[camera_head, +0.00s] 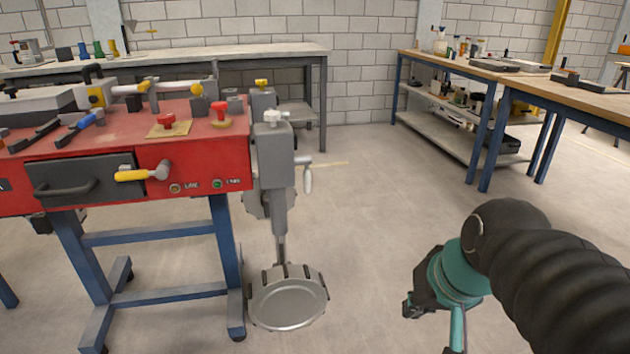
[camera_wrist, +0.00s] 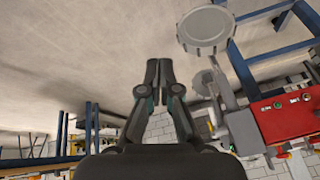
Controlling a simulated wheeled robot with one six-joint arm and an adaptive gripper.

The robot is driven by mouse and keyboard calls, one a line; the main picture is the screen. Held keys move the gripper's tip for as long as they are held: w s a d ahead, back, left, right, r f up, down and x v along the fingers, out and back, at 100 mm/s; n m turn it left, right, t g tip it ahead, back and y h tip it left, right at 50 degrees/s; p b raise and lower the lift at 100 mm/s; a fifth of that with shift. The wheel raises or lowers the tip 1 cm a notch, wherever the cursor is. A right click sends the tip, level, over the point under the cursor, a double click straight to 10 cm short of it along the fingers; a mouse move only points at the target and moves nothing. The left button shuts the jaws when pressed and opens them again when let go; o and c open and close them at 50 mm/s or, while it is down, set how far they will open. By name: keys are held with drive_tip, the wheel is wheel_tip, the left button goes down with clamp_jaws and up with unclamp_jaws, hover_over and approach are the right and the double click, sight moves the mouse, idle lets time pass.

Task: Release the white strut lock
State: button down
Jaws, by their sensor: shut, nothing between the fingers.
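A grey upright strut housing (camera_head: 273,160) stands at the right end of the red bench. A white knob (camera_head: 272,117) sits on its top, and a pale lever handle (camera_head: 308,180) hangs from a short shaft on its right side. I cannot tell which of these two is the strut lock. My gripper (camera_wrist: 158,66) is shut and empty in the wrist view, its two fingers together. The gripper is well apart from the housing. The wrist view shows the housing (camera_wrist: 243,132) upside down, to the right of the fingers.
A round metal pan (camera_head: 288,303) hangs low under the strut. The red bench (camera_head: 215,150) carries a yellow-handled crank (camera_head: 140,173), a red knob (camera_head: 220,108) and several fittings. Workbenches (camera_head: 480,68) stand at the back right. The floor between my arm and the strut is clear.

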drive_tip(key=w+a+r+m+g+y+b, duration=0.15)
drive_tip(key=w+a+y, duration=0.35)
drive_tip(key=w, duration=0.7)
drive_tip(key=y+b, duration=0.2)
drive_tip(key=y, duration=0.5)
approach(307, 176)
wheel_tip(307, 176, down, 3)
drive_tip(key=s, duration=0.2)
drive_tip(key=w+d+f+t+y+b, duration=0.1)
drive_tip(key=w+d+f+y, duration=0.1)
drive_tip(key=w, duration=0.7)
drive_tip(key=shift+f+m+y, duration=0.35)
drive_tip(key=shift+m+y, duration=0.1)
drive_tip(key=shift+y, duration=0.35)
drive_tip(key=shift+a, duration=0.15)
drive_tip(key=x, duration=1)
drive_tip(key=shift+s+d+p, duration=0.15)
drive_tip(key=shift+s, duration=0.85)
drive_tip(key=shift+s+d+p, duration=0.15)
drive_tip(key=shift+s, duration=0.85)
